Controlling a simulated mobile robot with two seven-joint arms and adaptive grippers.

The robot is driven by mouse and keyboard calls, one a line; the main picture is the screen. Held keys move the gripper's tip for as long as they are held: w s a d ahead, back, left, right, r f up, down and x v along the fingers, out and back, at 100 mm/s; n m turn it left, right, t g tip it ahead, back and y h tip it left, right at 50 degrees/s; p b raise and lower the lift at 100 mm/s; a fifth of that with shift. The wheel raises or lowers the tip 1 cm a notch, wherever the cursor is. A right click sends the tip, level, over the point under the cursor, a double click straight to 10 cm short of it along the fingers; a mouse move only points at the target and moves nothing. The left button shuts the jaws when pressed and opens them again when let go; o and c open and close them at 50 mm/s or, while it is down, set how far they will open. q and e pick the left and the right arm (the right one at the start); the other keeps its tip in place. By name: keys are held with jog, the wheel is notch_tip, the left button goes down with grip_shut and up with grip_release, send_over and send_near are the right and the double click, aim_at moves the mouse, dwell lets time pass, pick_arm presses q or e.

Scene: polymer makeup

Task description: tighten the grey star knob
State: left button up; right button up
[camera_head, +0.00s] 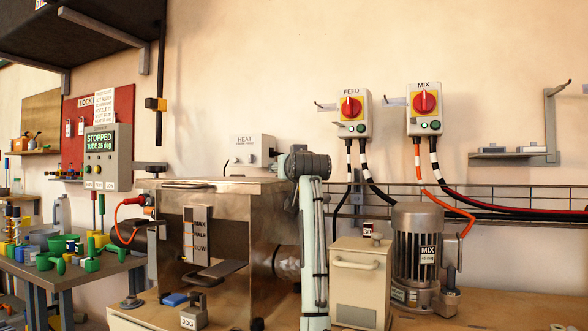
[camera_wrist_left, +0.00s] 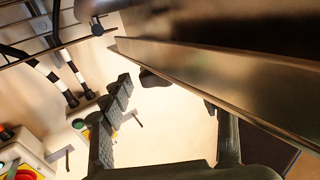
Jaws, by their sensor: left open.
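I cannot pick out the grey star knob for certain. A small dark grey rounded part (camera_wrist_left: 155,80) shows under the metal edge in the left wrist view, between my fingers in the picture; its shape is too unclear to name. In the head view a grey knob-like part (camera_head: 131,301) stands at the lower left of the steel tank (camera_head: 235,225). My left gripper (camera_wrist_left: 170,94) is open, with nothing between its fingers. In the head view my left arm rises right of the tank, and its gripper is hidden. My right gripper is not in view.
The tank's long metal edge (camera_wrist_left: 200,85) runs close beside my left gripper. The FEED box (camera_head: 350,113) and MIX box (camera_head: 424,108) hang on the wall, with cables below. A cream cabinet (camera_head: 360,285) and MIX motor (camera_head: 417,250) stand to the right.

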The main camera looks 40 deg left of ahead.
pick_arm(q)
jog(key=v, duration=0.9)
jog(key=shift+s+d, duration=0.2)
jog(key=shift+d, duration=0.05)
jog(key=shift+f, duration=0.1)
